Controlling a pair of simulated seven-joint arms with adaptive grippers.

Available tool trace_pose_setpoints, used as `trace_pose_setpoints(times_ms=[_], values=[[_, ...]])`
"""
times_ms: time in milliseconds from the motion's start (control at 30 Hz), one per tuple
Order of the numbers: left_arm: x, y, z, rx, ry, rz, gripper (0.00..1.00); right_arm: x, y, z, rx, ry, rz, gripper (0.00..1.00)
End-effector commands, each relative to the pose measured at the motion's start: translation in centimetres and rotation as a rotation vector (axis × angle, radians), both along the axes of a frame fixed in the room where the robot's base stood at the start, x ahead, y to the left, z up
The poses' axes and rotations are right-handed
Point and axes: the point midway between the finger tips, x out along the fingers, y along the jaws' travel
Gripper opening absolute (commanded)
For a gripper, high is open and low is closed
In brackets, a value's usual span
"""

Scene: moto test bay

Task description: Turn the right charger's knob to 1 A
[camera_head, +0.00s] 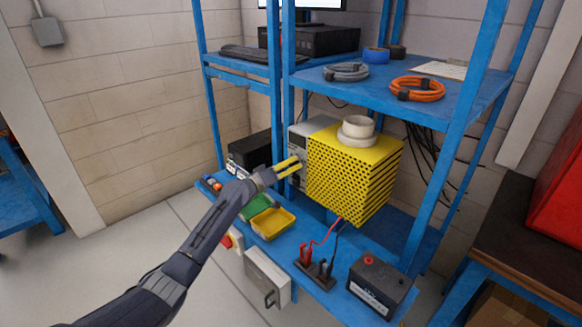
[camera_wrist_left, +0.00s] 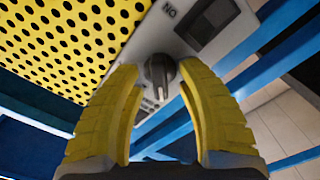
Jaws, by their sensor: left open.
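A grey unit (camera_head: 299,133) stands on the blue shelf beside a yellow perforated box (camera_head: 352,168). In the left wrist view its grey panel (camera_wrist_left: 190,45) carries a dark knob (camera_wrist_left: 160,70) with a raised grip. My left gripper (camera_head: 288,167) reaches to the front of this unit. Its yellow fingers are open, one on each side of the knob in the left wrist view; I cannot tell whether they touch it. The scale and pointer of the knob cannot be read. In the head view the gripper hides the knob. My right gripper is not in view.
A dark switch (camera_wrist_left: 207,20) sits beside the knob. Green (camera_head: 257,205) and yellow (camera_head: 272,222) trays lie below my left arm. Red and black leads run to plugs (camera_head: 315,264), near a black battery (camera_head: 380,286). Blue rack posts (camera_head: 277,80) stand close by.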

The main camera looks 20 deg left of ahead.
Motion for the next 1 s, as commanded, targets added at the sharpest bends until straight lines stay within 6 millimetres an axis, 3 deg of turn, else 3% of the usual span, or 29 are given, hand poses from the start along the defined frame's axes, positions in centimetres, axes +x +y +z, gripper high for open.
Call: trace_pose_setpoints(times_ms=[167,600,1000], values=[[-1.5,1.0,-0.2,0.005,0.001,0.001,0.37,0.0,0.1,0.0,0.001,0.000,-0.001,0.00],[-7.9,4.5,-0.1,0.003,0.001,0.000,0.37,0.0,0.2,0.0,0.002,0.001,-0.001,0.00],[-10.3,5.9,0.0,-0.001,0.000,0.000,0.37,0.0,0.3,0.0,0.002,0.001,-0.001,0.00]])
